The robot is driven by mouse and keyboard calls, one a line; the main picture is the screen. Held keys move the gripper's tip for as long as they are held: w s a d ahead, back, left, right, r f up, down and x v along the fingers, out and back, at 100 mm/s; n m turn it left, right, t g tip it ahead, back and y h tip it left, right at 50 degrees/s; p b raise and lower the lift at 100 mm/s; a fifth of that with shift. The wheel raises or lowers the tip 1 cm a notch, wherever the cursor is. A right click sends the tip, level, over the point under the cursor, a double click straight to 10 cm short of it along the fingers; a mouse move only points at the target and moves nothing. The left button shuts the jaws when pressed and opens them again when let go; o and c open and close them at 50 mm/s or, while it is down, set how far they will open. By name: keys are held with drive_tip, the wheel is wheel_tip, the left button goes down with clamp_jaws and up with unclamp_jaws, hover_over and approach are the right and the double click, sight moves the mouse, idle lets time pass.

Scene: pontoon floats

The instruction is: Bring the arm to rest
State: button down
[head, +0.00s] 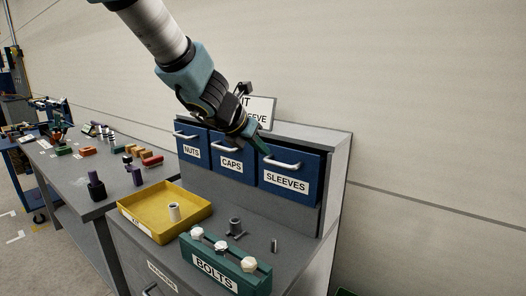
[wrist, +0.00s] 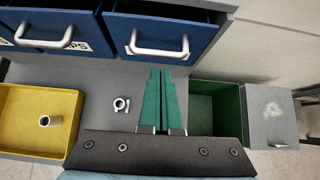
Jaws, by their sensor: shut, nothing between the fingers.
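My gripper (head: 264,146) hangs from the upper left in the head view, over the upper edge of the blue drawer unit, close to the SLEEVES drawer (head: 289,181). In the wrist view its two green fingers (wrist: 160,73) are together with nothing between them. Their tips point toward a blue drawer with a white handle (wrist: 160,48). I cannot tell whether they touch anything. My arm is bent down from the top of the head view.
The NUTS (head: 191,149) and CAPS (head: 231,164) drawers sit left of SLEEVES. Below are a yellow tray (head: 143,220) holding a pale cylinder (head: 174,212), a grey fitting (head: 236,228) and the green BOLTS holder (head: 214,278). A green open box (wrist: 214,104) shows in the wrist view.

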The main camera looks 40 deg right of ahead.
drive_tip(key=shift+a+r, duration=0.1)
drive_tip(key=shift+r, duration=0.2)
drive_tip(key=w+a+f+n+t+y+b, duration=0.1)
drive_tip(key=w+a+f+n+y, duration=0.1)
drive_tip(key=w+a+n, duration=0.45)
drive_tip(key=w+a+f+n+t+y, duration=0.1)
drive_tip(key=w+a+f+n+t, duration=0.15)
drive_tip(key=a+n, duration=0.6)
drive_tip(key=w+a+f+n+t+y+b, duration=0.1)
drive_tip(key=w+a+f+n+y, duration=0.1)
drive_tip(key=w+a+n, duration=0.45)
drive_tip(key=s+a+f+n+g+y, duration=0.1)
drive_tip(key=a+f+n+y, duration=0.1)
drive_tip(key=a+n, duration=0.4)
drive_tip(key=s+a+f+n+y, duration=0.1)
drive_tip(key=a+f+n, duration=0.1)
drive_tip(key=a+n, duration=0.45)
drive_tip(key=s+a+f+n+g+y+b, duration=0.1)
drive_tip(key=s+a+f+n+g, duration=0.3)
drive_tip(key=s+a+n, duration=0.6)
drive_tip(key=a+f+n, duration=0.1)
drive_tip(key=a+n, duration=0.2)
drive_tip(key=n, duration=0.3)
drive_tip(key=shift+s+a+b, duration=0.15)
drive_tip(key=shift+a+b, duration=0.15)
drive_tip(key=c, duration=1.5)
unclamp_jaws()
drive_tip(key=shift+f, duration=0.1)
